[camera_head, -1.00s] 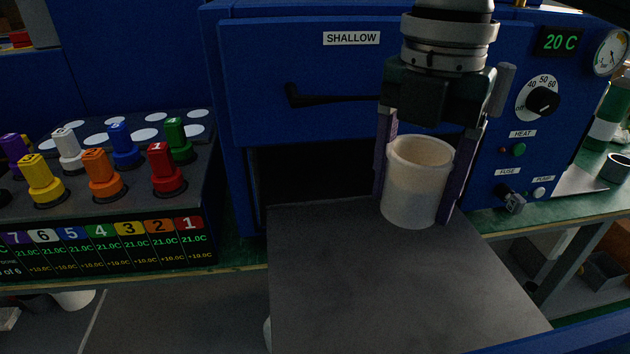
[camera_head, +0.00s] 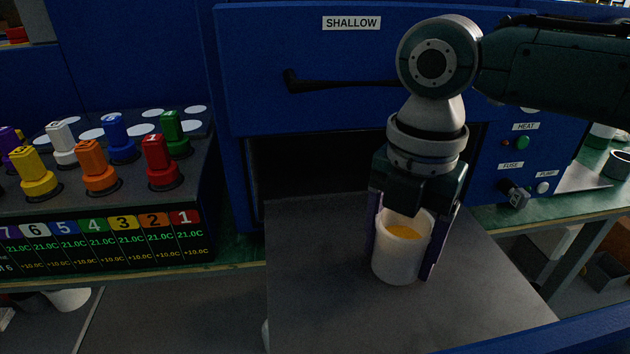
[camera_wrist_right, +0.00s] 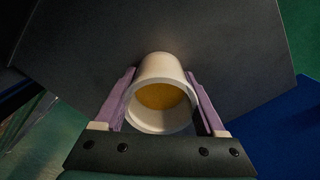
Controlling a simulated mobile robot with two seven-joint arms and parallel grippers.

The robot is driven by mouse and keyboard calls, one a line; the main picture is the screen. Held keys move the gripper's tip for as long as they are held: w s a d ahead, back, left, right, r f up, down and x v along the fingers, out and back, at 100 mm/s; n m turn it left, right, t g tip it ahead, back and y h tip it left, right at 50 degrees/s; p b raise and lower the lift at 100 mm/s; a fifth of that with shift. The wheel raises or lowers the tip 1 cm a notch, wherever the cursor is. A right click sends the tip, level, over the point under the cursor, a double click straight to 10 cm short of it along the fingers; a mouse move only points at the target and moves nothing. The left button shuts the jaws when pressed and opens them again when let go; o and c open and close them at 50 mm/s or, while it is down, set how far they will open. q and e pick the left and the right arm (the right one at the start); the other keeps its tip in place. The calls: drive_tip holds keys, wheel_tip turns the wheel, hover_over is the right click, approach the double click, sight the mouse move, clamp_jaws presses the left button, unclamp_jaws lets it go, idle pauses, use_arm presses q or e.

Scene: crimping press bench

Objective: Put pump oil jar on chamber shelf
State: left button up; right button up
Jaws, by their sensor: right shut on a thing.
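The pump oil jar is a white open-topped jar (camera_head: 398,262) with amber oil inside. My right gripper (camera_head: 408,255) is shut on it, one purple finger on each side. The jar is upright at the chamber shelf, a dark grey plate (camera_head: 310,290) that sticks out of the blue chamber. I cannot tell whether its base touches the plate. The right wrist view also shows the jar (camera_wrist_right: 160,75) between the fingers, with the dark plate (camera_wrist_right: 220,40) behind it. My left gripper is not in view.
The blue chamber front (camera_head: 290,50) has a SHALLOW label and a black handle (camera_head: 340,84). A black box (camera_head: 110,225) with several coloured numbered plugs stands at the left. Knobs and buttons are at the right of the chamber. The left part of the plate is bare.

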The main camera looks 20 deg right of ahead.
drive_tip(key=o, duration=1.5)
drive_tip(key=shift+f, duration=0.1)
drive_tip(key=shift+c, duration=0.2)
wheel_tip(320, 180, up, 12)
drive_tip(key=p, duration=0.2)
drive_tip(key=shift+r, duration=0.2)
